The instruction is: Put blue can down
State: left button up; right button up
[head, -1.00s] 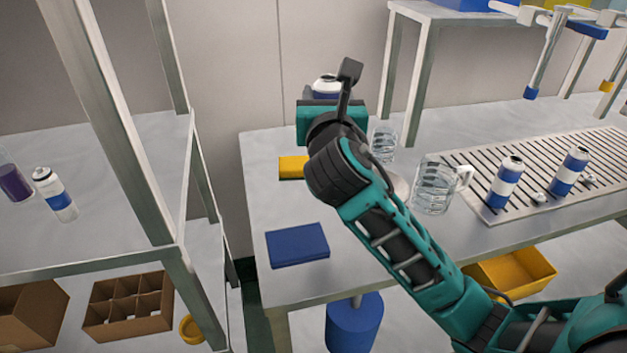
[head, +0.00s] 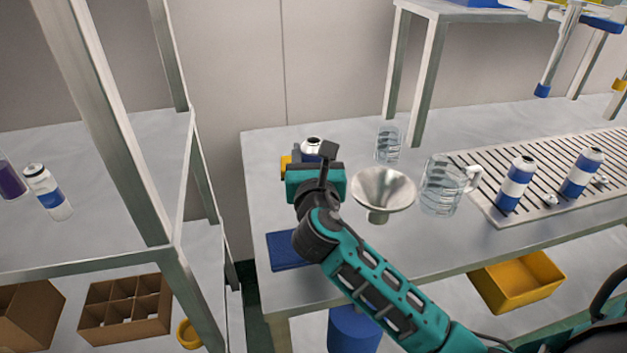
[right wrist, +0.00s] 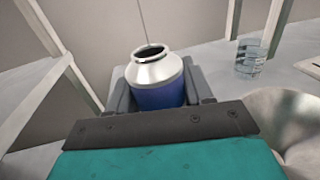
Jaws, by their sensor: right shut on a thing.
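The blue can (right wrist: 158,92) has a silver shoulder and an open neck, and it stands upright between the fingers of my right gripper (right wrist: 160,98) in the right wrist view. The gripper is shut on it. In the head view only the top of the can (head: 311,147) shows behind my right gripper (head: 314,165), over the left part of the table (head: 360,235). The can's base is hidden, so I cannot tell whether it touches the table. My left gripper is not in view.
A metal funnel (head: 384,188), a glass beaker (head: 388,146) and a glass jug (head: 440,188) stand right of the gripper. A blue block (head: 285,252) lies near the table's front left, and a yellow block (head: 286,163) is partly hidden. Two blue-and-white cans (head: 516,184) stand on the slatted rack (head: 480,175).

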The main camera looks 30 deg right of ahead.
jog(key=shift+f+b, duration=0.7)
jog(key=shift+f, duration=1.65)
jog(key=shift+f, duration=0.15)
jog(key=o, duration=1.1)
